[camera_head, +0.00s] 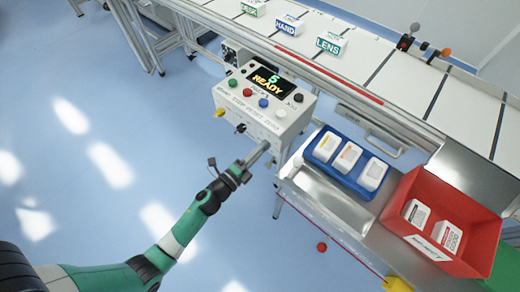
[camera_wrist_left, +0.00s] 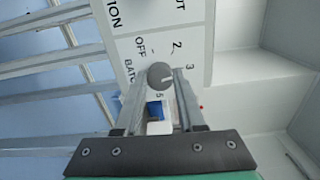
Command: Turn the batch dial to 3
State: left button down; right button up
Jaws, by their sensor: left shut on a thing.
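The control box (camera_head: 228,97) stands at the conveyor's side, with a display (camera_head: 271,80) that reads 5 and READY. The batch dial (camera_wrist_left: 160,76) is a round grey knob on the white front panel (camera_wrist_left: 235,25). OFF, 2, 3 and 5 are printed around it, with BATCH partly hidden. A short light mark shows on its face, toward the right; I cannot tell exactly which number it points to. My left gripper (camera_head: 264,147) reaches the panel's lower right and is shut on the dial, one finger on each side. The dial is hidden in the head view. My right gripper is out of view.
Several coloured buttons, including a blue one (camera_head: 263,103), sit on the box top. A blue tray (camera_head: 318,160) and a red bin (camera_head: 465,225) with white packs stand to the right. Labelled boxes lie on the conveyor (camera_head: 380,70). The floor at left is clear.

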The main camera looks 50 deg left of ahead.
pick_arm(q)
jog(key=shift+m, duration=1.1)
jog(key=c, duration=0.5)
grip_release()
jog(key=s+d, duration=0.1)
jog(key=s, duration=1)
jog(key=shift+s+d+p, duration=0.15)
jog(key=shift+s+p, duration=0.15)
jog(key=shift+p, duration=0.1)
jog(key=shift+r, duration=0.1)
